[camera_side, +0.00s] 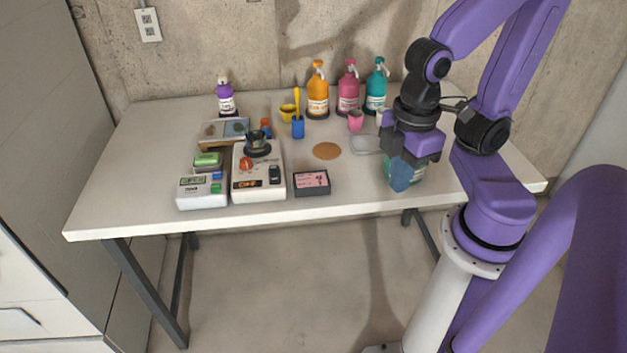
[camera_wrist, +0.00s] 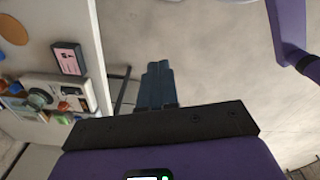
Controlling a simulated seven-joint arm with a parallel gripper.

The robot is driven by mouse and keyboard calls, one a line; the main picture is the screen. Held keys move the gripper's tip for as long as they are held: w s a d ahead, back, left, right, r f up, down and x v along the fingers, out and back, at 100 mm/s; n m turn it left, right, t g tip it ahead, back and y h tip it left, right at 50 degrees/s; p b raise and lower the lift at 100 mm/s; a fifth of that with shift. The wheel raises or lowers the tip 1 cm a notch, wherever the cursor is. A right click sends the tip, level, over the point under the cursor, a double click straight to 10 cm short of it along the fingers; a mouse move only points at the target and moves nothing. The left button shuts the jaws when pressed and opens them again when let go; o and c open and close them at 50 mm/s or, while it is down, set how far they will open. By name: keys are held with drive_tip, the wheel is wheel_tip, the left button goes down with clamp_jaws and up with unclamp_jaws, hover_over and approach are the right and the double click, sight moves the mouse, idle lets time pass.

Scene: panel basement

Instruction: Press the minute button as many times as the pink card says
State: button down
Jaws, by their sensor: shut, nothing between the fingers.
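A white timer box (camera_side: 203,192) with a small display stands at the front left of the table. It has a blue button (camera_side: 216,176) and a green button (camera_side: 216,188) on its right side; their labels are too small to read, so I cannot tell which is the minute button. The pink card (camera_side: 311,180) sits in a dark holder near the front edge, right of a white machine; it also shows in the wrist view (camera_wrist: 68,59). Its marks are not legible. My gripper (camera_side: 400,184) is shut and empty over the right front of the table, far right of the timer.
A white machine (camera_side: 259,187) with an orange knob and dark cup stands between timer and card. A green-screened box (camera_side: 208,161) sits behind the timer. Pump bottles (camera_side: 317,95) line the back. A brown disc (camera_side: 326,151) lies mid-table.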

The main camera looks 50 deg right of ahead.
drive_tip(key=shift+a, duration=0.1)
drive_tip(key=w+a+m+t+y, duration=0.2)
drive_tip(key=w+a+m, duration=0.4)
drive_tip(key=w, duration=0.5)
drive_tip(key=m+t, duration=0.6)
drive_tip(key=m, duration=0.5)
hover_over(221, 173)
drive_tip(key=shift+y, duration=0.4)
wheel_tip(221, 173, down, 4)
drive_tip(key=shift+w+f, duration=0.1)
drive_tip(key=shift+f, duration=0.15)
drive_tip(key=shift+f, duration=0.1)
drive_tip(key=shift+f, duration=4.3)
drive_tip(key=shift+f, duration=0.15)
